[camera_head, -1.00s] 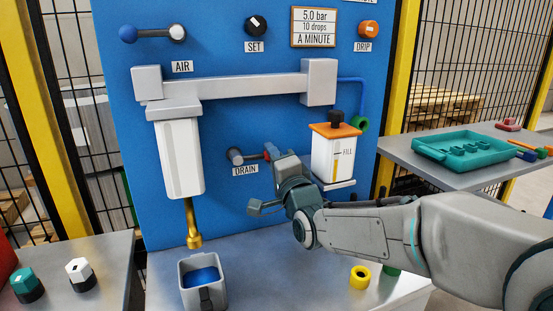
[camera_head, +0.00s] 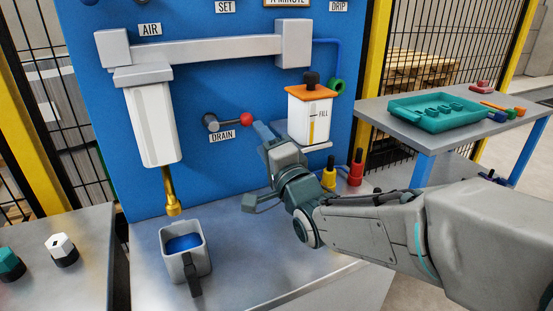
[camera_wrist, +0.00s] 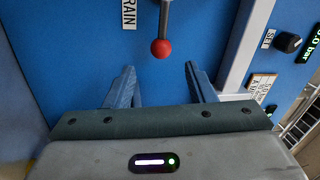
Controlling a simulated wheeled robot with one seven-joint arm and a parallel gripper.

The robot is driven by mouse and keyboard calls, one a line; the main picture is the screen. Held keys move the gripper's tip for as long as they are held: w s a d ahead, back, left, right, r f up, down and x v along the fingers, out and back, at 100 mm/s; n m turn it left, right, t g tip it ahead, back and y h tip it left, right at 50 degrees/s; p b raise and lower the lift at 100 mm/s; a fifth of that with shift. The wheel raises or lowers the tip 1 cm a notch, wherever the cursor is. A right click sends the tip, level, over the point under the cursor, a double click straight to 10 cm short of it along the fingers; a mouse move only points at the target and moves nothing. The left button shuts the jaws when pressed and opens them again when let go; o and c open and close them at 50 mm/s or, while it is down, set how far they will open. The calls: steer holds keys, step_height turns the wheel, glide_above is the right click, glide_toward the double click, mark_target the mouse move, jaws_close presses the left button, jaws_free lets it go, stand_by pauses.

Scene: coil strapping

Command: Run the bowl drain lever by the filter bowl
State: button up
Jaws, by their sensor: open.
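The drain lever (camera_head: 228,121) is a dark rod on a grey pivot, ending in a red ball (camera_head: 246,119). It points right, above the DRAIN label (camera_head: 223,137). My gripper (camera_head: 261,130) is just to the lower right of the ball. In the wrist view the red ball (camera_wrist: 161,48) lies ahead of my open fingertips (camera_wrist: 160,68), roughly centred between them, and nothing is held. The white filter bowl (camera_head: 152,125) hangs left of the lever with a brass drain tube (camera_head: 170,190) below it. A grey cup (camera_head: 166,262) with blue inside stands below the tube.
A white reservoir (camera_head: 297,118) with an orange lid and FILL mark is close right of my gripper. Yellow and red bottles (camera_head: 356,174) stand behind my arm. A side table (camera_head: 385,125) holds a teal tray (camera_head: 438,121). Bench space right of the cup is clear.

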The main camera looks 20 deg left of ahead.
steer(key=v, duration=0.6)
steer(key=shift+d, duration=0.1)
